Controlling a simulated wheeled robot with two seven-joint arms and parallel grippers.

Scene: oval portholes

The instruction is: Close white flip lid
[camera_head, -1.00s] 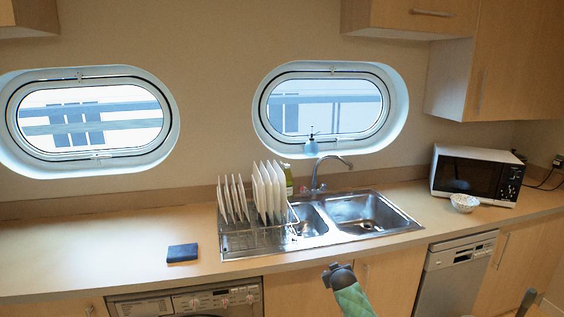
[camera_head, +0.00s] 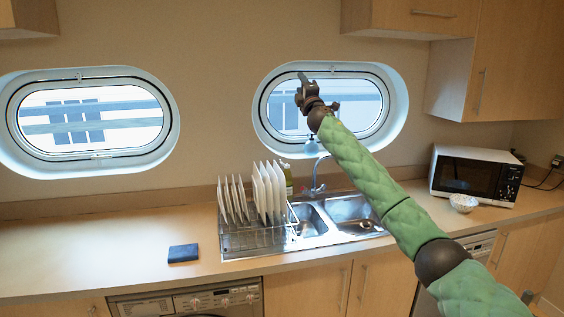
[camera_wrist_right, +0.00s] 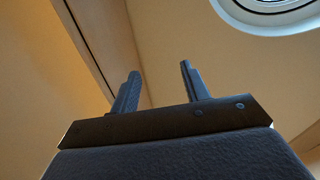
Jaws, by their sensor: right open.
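I cannot make out a white flip lid in either view. My right gripper (camera_head: 303,80) is raised in front of the right porthole (camera_head: 392,85) in the head view, at the end of my green padded arm. In the right wrist view the right gripper (camera_wrist_right: 159,69) is open, its two dark fingers apart with nothing between them. Behind it there are a plain beige surface and part of a white oval rim (camera_wrist_right: 240,18). My left gripper is not in view.
A sink (camera_head: 345,212) and a rack of white plates (camera_head: 262,190) sit on the wooden counter (camera_head: 100,245). A dark blue cloth-like item (camera_head: 183,253) lies left of the rack. A microwave (camera_head: 475,175) and a patterned bowl (camera_head: 463,203) stand at the right. The left counter is mostly clear.

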